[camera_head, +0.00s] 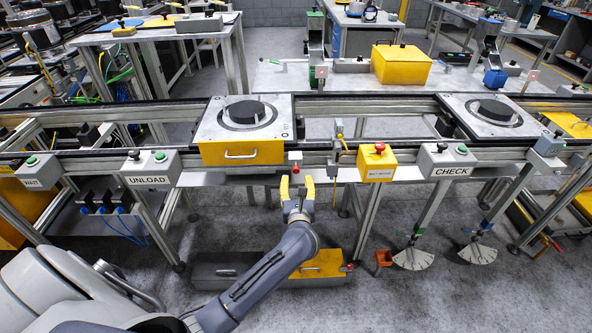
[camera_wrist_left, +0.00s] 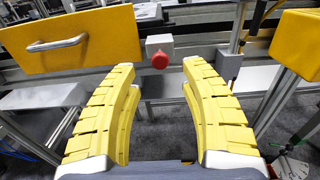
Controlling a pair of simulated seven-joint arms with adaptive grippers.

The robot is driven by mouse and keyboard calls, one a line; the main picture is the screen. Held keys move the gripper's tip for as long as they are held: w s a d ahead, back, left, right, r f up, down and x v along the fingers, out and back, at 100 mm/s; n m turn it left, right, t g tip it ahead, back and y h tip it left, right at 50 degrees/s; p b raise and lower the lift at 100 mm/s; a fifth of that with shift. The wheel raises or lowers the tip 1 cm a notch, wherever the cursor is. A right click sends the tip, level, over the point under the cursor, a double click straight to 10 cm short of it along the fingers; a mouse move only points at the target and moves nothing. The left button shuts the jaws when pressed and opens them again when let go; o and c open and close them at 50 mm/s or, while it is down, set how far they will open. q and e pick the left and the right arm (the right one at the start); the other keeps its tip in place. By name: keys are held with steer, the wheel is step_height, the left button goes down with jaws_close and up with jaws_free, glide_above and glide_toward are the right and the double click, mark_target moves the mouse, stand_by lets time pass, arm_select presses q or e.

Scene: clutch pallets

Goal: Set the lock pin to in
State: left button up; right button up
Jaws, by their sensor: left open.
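The lock pin appears to be the small red knob (camera_head: 295,168) under a grey block on the front rail, just right of the yellow front with a handle. In the left wrist view the red knob (camera_wrist_left: 160,61) sticks out below its grey block (camera_wrist_left: 160,42). My left gripper (camera_head: 297,186) is open and empty just in front of and below the knob. In the left wrist view its yellow fingers (camera_wrist_left: 158,74) stand wide apart, with the knob centred beyond the gap between their tips. I see no contact. My right gripper is not in view.
Above is a pallet (camera_head: 206,132) with a dark disc (camera_head: 246,112). A yellow box with a red button (camera_head: 377,162) stands to the right, and the UNLOAD box (camera_head: 151,169) to the left. A small sensor post (camera_head: 338,145) stands close by. The rail (camera_head: 320,158) runs across.

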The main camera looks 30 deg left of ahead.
mark_target(296, 171)
arm_select(q)
steer(key=shift+x, duration=3.15)
steer(key=shift+c, duration=0.4)
jaws_close()
steer(key=shift+r, duration=0.1)
